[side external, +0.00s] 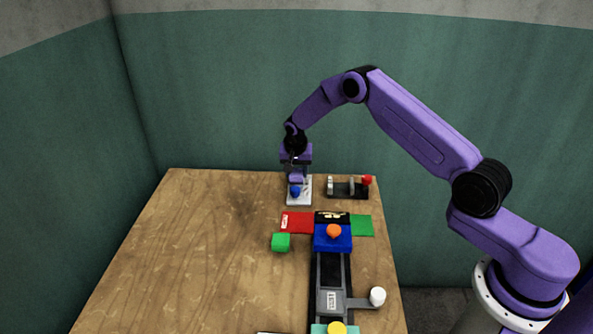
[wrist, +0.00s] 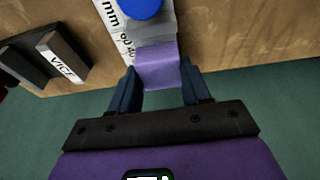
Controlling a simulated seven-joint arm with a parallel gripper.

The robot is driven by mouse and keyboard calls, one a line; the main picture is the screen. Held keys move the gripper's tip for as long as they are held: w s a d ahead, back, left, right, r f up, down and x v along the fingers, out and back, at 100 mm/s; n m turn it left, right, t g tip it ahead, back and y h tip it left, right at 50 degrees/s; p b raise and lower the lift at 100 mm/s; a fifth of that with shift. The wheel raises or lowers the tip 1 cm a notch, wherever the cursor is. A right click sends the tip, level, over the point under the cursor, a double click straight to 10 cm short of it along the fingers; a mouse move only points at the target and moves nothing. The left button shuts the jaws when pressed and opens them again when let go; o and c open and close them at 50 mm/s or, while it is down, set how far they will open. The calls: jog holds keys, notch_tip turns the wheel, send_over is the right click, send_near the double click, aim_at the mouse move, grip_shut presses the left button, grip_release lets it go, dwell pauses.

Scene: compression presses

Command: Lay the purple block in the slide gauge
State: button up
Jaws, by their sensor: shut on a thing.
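The purple block (wrist: 158,66) is between the two fingers of my gripper (wrist: 160,72), which is shut on it. In the side view my gripper (side external: 297,176) points down at the far side of the table, over the back of the slide gauge. The slide gauge (side external: 304,197) is a pale strip with a blue knob (side external: 295,191). In the wrist view the gauge (wrist: 112,22) shows a millimetre scale and the blue knob (wrist: 143,6), with the block in line behind its grey slider. I cannot tell whether the block touches the gauge bed.
The dark vice (side external: 346,194) with a red knob stands right of the gauge; its label shows in the wrist view (wrist: 62,66). Nearer are a red pad (side external: 296,222), a green pad (side external: 362,226), a green cube (side external: 281,242) and a blue press head (side external: 333,243). The table's left is clear.

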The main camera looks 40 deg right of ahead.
jog(key=shift+f, duration=0.75)
dwell(0.4)
jog(key=o, duration=1.1)
jog(key=shift+r, duration=0.1)
jog(key=v, duration=1.6)
jog(key=s+a+r+n+y, duration=0.1)
jog(key=s+a+r+n, duration=0.4)
jog(key=s+a, duration=0.35)
jog(key=s+a+r+n+g+y, duration=0.15)
jog(key=s+n, duration=0.35)
jog(key=s, duration=0.6)
jog(key=s+a+r+n+t, duration=0.1)
jog(key=s+a+r+n, duration=0.3)
jog(key=s, duration=0.7)
jog(key=s+d+n, duration=0.2)
jog(key=s, duration=0.3)
jog(key=s+d+f+n+g, duration=0.1)
jog(key=s+d+n, duration=0.1)
jog(key=s, duration=0.3)
jog(key=s+d+f+n, duration=0.1)
jog(key=s+d+n, duration=0.1)
jog(key=s, duration=0.3)
jog(key=shift+s+d+f+n+g, duration=0.2)
jog(key=shift+s+n+g, duration=0.1)
jog(key=shift+n, duration=0.5)
